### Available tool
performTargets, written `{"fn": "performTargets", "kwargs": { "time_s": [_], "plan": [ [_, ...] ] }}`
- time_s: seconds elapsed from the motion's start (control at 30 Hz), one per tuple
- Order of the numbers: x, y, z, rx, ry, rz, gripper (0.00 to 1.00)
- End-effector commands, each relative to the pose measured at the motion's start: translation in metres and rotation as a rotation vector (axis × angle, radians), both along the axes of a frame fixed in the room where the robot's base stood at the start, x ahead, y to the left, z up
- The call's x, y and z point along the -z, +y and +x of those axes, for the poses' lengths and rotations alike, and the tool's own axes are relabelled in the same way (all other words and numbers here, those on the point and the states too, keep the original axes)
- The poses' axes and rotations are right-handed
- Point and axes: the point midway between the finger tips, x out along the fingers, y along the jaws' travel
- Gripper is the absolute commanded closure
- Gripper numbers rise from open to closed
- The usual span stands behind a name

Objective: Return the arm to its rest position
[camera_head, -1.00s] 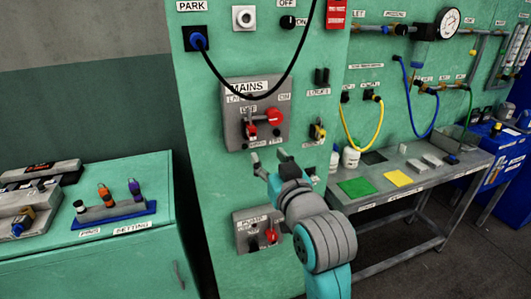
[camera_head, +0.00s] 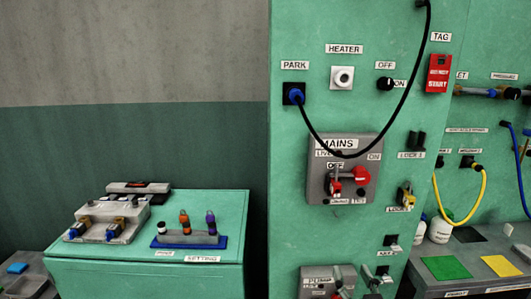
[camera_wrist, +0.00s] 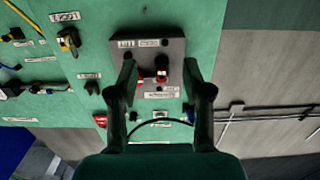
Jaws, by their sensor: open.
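My gripper (camera_head: 357,274) shows at the bottom edge of the head view, in front of the green cabinet, beside the grey pump box (camera_head: 321,280). The rest of my arm is out of that frame. In the wrist view my gripper (camera_wrist: 160,72) is open, its two dark fingers apart with nothing held between them. The grey mains switch box (camera_wrist: 147,50) lies beyond the fingertips, with its red part seen between them. The same mains box (camera_head: 338,190) is above my gripper in the head view.
A black cable (camera_head: 392,116) hangs in a loop from the blue plug (camera_head: 296,97) at the park socket. A green cabinet (camera_head: 150,268) with fixtures stands left. A grey bench (camera_head: 470,248) with green and yellow pads stands right. Grey wall fills the upper left.

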Motion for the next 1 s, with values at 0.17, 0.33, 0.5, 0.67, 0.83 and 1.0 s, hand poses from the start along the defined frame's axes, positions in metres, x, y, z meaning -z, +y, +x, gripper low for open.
{"fn": "performTargets", "kwargs": {
  "time_s": [0.17, 0.33, 0.5, 0.67, 0.83, 1.0],
  "plan": [
    [0.056, 0.000, -0.034, 0.000, 0.035, 0.000, 0.50],
    [0.098, 0.000, -0.071, 0.000, 0.059, 0.000, 0.50],
    [0.134, 0.000, -0.112, 0.000, 0.083, 0.000, 0.50],
    [0.162, 0.000, -0.155, 0.000, 0.105, 0.000, 0.50],
    [0.186, 0.000, -0.203, 0.000, 0.129, 0.000, 0.50],
    [0.202, 0.000, -0.253, 0.000, 0.154, 0.000, 0.50]
  ]
}}
